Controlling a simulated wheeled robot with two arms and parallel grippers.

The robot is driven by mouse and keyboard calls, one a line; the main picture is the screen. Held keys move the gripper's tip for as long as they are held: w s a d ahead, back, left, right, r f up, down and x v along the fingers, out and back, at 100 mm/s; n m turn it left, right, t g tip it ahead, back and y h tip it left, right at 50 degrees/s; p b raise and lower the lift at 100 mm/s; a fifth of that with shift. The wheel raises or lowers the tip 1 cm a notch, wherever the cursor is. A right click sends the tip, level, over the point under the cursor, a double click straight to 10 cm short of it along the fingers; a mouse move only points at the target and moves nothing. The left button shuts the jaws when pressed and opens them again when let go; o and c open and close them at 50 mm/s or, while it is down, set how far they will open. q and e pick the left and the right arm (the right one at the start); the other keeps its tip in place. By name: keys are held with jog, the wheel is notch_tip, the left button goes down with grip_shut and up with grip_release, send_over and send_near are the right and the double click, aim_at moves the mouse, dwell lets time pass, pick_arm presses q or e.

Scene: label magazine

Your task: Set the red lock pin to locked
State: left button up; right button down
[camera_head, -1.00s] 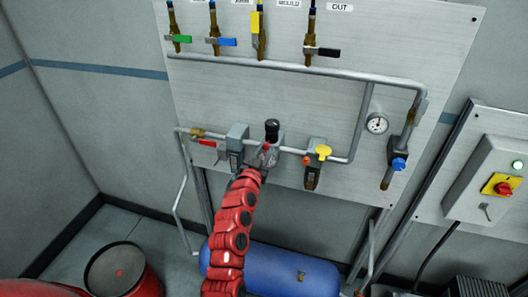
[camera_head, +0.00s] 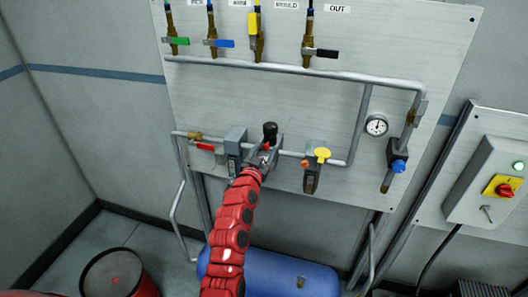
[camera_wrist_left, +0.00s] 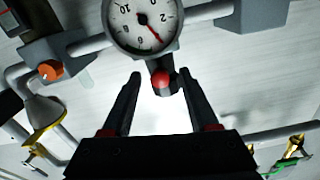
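The red lock pin shows as a small red ball on a dark stem in the left wrist view (camera_wrist_left: 161,82), just below the round gauge (camera_wrist_left: 143,20). In the head view it is a small red spot (camera_head: 266,146) under the black knob (camera_head: 270,128) of the regulator. My left gripper (camera_wrist_left: 160,77) is open, with its two dark fingers to either side of the ball and a gap on each side. In the head view the left gripper (camera_head: 264,160) is at the regulator and partly hides it. My right gripper is not in view.
A yellow knob (camera_head: 322,154) stands close to the right and a red valve handle (camera_head: 205,146) to the left. A grey pipe (camera_head: 290,66) with several valves runs above. A blue tank (camera_head: 275,268) lies below, and a red drum (camera_head: 120,275) stands at lower left.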

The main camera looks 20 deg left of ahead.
pick_arm(q)
jog(key=shift+s, duration=0.1)
jog(key=shift+s+f, duration=0.1)
jog(key=shift+s, duration=0.3)
jog(key=s+b, duration=0.6)
jog(key=s, duration=1)
jog(key=shift+s+a, duration=0.25)
jog(key=shift+a, duration=0.1)
